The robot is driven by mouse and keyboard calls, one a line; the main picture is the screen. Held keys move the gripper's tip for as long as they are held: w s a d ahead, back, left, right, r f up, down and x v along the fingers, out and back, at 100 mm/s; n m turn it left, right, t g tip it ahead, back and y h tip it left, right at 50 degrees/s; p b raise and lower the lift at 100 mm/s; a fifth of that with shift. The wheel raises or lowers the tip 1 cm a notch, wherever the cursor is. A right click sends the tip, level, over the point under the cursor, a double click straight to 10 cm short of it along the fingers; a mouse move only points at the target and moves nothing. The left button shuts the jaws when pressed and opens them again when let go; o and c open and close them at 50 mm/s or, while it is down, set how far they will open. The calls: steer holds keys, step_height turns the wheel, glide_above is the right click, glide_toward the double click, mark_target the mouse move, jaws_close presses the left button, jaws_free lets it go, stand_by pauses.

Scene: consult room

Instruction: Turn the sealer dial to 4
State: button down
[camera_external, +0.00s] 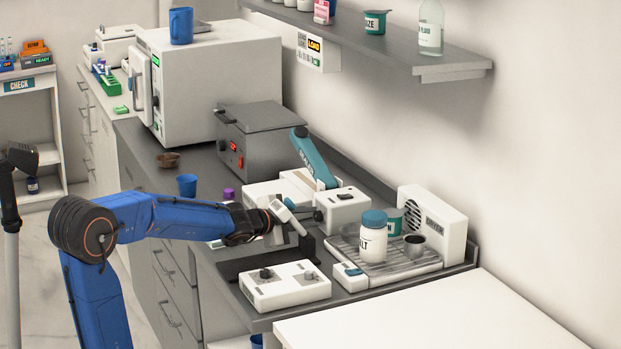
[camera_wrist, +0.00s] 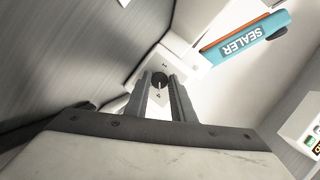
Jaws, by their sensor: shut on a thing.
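The sealer is a white machine with a teal lever arm (camera_external: 313,158) labelled SEALER, which also shows in the wrist view (camera_wrist: 245,40). Its small dark round dial (camera_wrist: 160,79) sits on a pale face with faint marks around it that I cannot read. A light pointer line on the dial points toward the bottom of the wrist view. My gripper (camera_wrist: 161,84) is shut on the dial, one finger on each side. In the external view my gripper (camera_external: 303,222) reaches the sealer's front from the left, and the fingers partly hide the dial.
A white control box (camera_external: 285,287) with knobs stands in front of the sealer. A white jar with a blue lid (camera_external: 373,240) stands on a ribbed tray to the right. A blue cup (camera_external: 187,186) and a grey heater-like box (camera_external: 262,140) stand behind my arm.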

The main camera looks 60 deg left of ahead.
steer(key=shift+f+m, duration=0.15)
steer(key=shift+m, duration=0.25)
stand_by(0.4)
steer(key=c, duration=1.5)
jaws_free()
steer(key=shift+d, duration=0.1)
steer(key=shift+s, duration=0.1)
steer(key=v, duration=1.7)
steer(key=shift+s+d, duration=0.15)
